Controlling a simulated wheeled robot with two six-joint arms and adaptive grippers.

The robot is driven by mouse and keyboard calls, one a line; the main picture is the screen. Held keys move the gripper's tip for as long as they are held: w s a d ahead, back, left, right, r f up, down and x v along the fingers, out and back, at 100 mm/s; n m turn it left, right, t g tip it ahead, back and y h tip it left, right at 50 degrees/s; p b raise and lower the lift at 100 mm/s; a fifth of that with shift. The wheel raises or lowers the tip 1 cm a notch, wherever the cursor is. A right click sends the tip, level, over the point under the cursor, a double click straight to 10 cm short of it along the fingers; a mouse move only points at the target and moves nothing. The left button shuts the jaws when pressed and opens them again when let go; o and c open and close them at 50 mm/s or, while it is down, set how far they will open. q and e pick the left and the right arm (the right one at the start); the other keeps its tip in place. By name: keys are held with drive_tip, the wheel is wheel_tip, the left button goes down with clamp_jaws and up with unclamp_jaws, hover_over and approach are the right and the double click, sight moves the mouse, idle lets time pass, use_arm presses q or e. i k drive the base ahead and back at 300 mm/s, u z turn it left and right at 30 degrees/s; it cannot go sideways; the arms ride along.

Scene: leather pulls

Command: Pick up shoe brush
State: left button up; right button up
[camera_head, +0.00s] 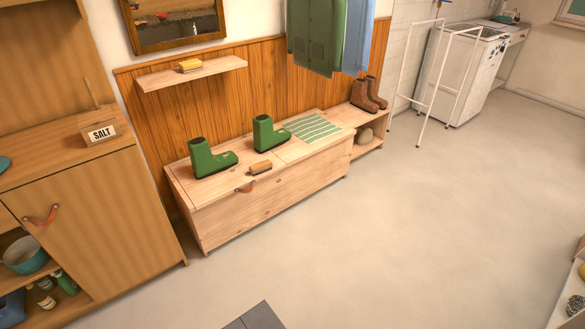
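A small shoe brush (260,168) with a brown wooden body lies on top of the light wooden bench chest (235,205), near its front edge. It sits just right of a leather pull (245,188) on the chest's front and in front of the green boots. A yellowish brush-like object (190,66) lies on the wall shelf (165,75) above; I cannot tell exactly what it is. Neither of my grippers is in view.
Two green boots (210,160) stand on the chest, with a green striped mat (313,128) to the right. Brown boots (368,94) stand farther right. A wooden cabinet (105,225) is at left. Coats (320,35) hang above. The floor (370,240) in front is mostly clear.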

sight(262, 166)
drive_tip(key=z, duration=0.5)
drive_tip(key=i, duration=3.95)
drive_tip(key=u, duration=3.25)
